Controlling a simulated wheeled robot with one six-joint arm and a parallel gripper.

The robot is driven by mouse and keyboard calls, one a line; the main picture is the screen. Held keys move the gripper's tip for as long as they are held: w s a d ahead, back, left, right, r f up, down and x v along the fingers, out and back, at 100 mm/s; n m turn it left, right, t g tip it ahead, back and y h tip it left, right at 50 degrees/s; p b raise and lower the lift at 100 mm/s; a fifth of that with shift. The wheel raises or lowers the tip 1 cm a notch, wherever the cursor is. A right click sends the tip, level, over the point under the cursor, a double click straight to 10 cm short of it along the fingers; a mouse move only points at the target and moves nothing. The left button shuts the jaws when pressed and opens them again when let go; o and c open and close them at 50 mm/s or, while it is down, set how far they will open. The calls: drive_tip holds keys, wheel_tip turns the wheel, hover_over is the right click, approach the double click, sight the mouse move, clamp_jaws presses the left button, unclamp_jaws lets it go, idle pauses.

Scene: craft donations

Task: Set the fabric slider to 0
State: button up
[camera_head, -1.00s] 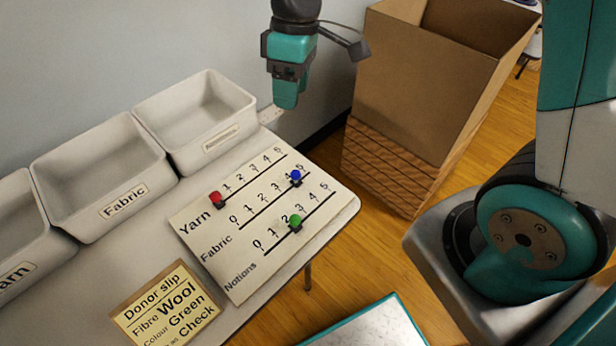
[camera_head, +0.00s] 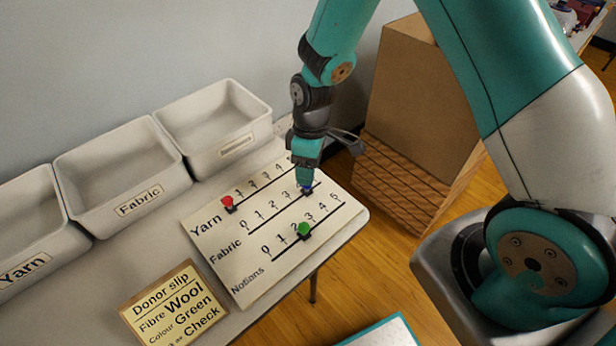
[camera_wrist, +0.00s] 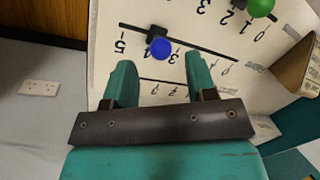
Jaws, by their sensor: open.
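The sorting board (camera_head: 250,270) lies on the table with three slider rows: Yarn, Fabric and Notions. The Fabric slider's blue knob (camera_head: 306,191) is near the high end of its scale, around 4; my fingertips partly hide it. My gripper (camera_head: 306,180) is above it, pointing down. In the wrist view my gripper (camera_wrist: 160,72) is open, with the blue knob (camera_wrist: 160,48) showing in line with the gap between the fingers. I cannot tell whether they touch it. The Fabric 0 mark is toward the row's left end.
The Yarn row's red knob (camera_head: 227,203) is at its left end. The Notions row's green knob (camera_head: 303,231) is near 2. Labelled grey bins (camera_head: 120,185) stand along the wall. A donor slip (camera_head: 175,305) lies in front. A cardboard box (camera_head: 425,100) stands right of the table.

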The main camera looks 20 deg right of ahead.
drive_tip(key=shift+s+a+f, duration=0.1)
drive_tip(key=shift+f, duration=0.7)
drive_tip(key=shift+s+a+f, duration=0.1)
drive_tip(key=shift+f, duration=0.7)
